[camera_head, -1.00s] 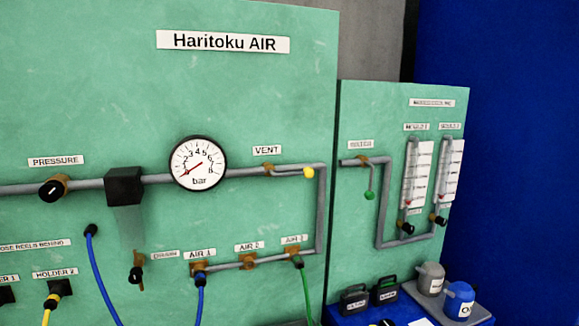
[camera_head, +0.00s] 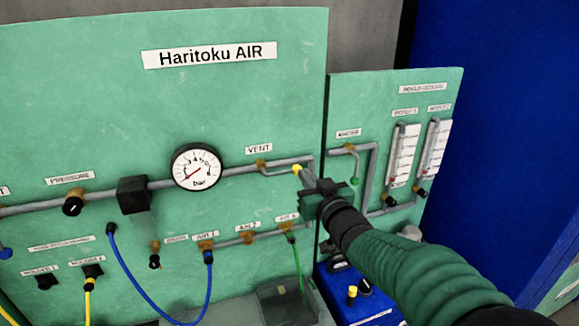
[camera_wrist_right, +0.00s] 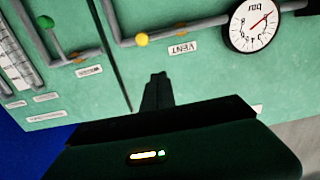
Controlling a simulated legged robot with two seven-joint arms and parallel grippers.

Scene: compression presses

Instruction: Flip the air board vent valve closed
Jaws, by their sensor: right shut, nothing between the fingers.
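The vent valve is on the grey pipe below the VENT label (camera_head: 259,148). Its brass body (camera_head: 261,163) sits on the pipe, and its lever ends in a yellow knob (camera_head: 297,169). The yellow knob (camera_wrist_right: 142,40) also shows in the right wrist view, above my fingers. My right gripper (camera_head: 304,178) is shut and empty, with its tips just below and right of the yellow knob. The shut fingers (camera_wrist_right: 158,80) stand apart from the knob in the wrist view. I cannot tell if they touch in depth. My left gripper is not in view.
A round gauge (camera_head: 196,167) sits left of the valve. The WATER valve's green knob (camera_head: 355,181) and flow meters (camera_head: 403,152) are to the right. Hoses hang below, including a blue hose (camera_head: 150,295).

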